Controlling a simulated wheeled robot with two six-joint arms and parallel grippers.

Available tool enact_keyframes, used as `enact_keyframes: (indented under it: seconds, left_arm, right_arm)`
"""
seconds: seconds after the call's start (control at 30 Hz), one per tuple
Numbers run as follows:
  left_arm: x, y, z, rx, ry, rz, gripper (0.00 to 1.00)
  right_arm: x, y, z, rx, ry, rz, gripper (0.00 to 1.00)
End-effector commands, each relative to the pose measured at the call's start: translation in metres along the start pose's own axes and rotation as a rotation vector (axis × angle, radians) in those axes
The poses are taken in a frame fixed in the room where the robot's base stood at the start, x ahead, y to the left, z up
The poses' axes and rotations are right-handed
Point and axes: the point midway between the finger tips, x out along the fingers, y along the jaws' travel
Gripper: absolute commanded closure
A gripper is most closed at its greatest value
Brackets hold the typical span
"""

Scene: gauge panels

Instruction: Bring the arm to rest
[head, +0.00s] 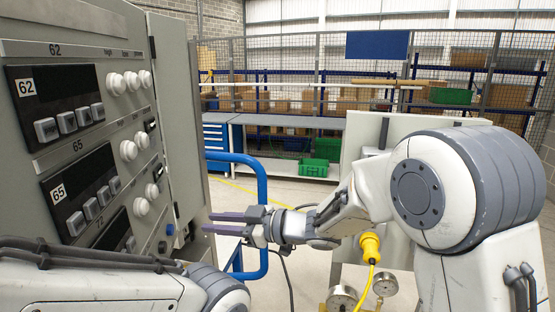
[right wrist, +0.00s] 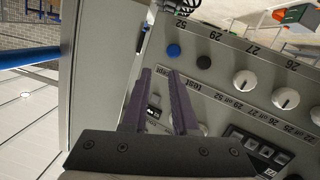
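My right arm (head: 360,200) reaches in from the right of the head view, bent toward the grey panel. My right gripper (head: 225,222) is in front of the panel's right edge, with its two dark fingers apart and nothing between them. In the right wrist view the fingers (right wrist: 159,72) also stand apart and empty, over the panel face. Whether they touch the panel I cannot tell, but no knob is between them. Part of my left arm (head: 110,285) crosses the lower left of the head view; its gripper is out of view.
The grey panel (head: 122,48) with white knobs, buttons and labels such as 62 and 65 fills the left. A blue rail (head: 262,190) stands close by the right gripper. A yellow plug (head: 370,245) and round gauges (head: 385,284) are below the right arm. Shelves stand behind mesh.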

Motion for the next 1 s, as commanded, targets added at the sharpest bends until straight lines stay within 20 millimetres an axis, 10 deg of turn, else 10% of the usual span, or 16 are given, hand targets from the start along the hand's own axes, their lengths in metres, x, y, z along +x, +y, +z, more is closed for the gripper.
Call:
enact_keyframes:
  seconds: [0.17,0.33,0.6,1.0]
  left_arm:
    - [0.0,0.0,0.0,0.0,0.0,0.0,0.0]
    - [0.0,0.0,0.0,0.0,0.0,0.0,0.0]
    - [0.0,0.0,0.0,0.0,0.0,0.0,0.0]
    - [0.01,-0.001,0.0,0.0,0.001,0.0,0.0]
  right_arm:
    - [-0.072,0.068,0.064,0.133,-0.285,0.419,0.73]
    - [-0.162,0.075,0.13,0.343,-0.576,0.694,0.73]
    - [-0.265,0.001,0.195,0.723,-0.929,0.866,0.73]
    - [-0.302,-0.108,0.216,1.092,-1.155,0.826,0.73]
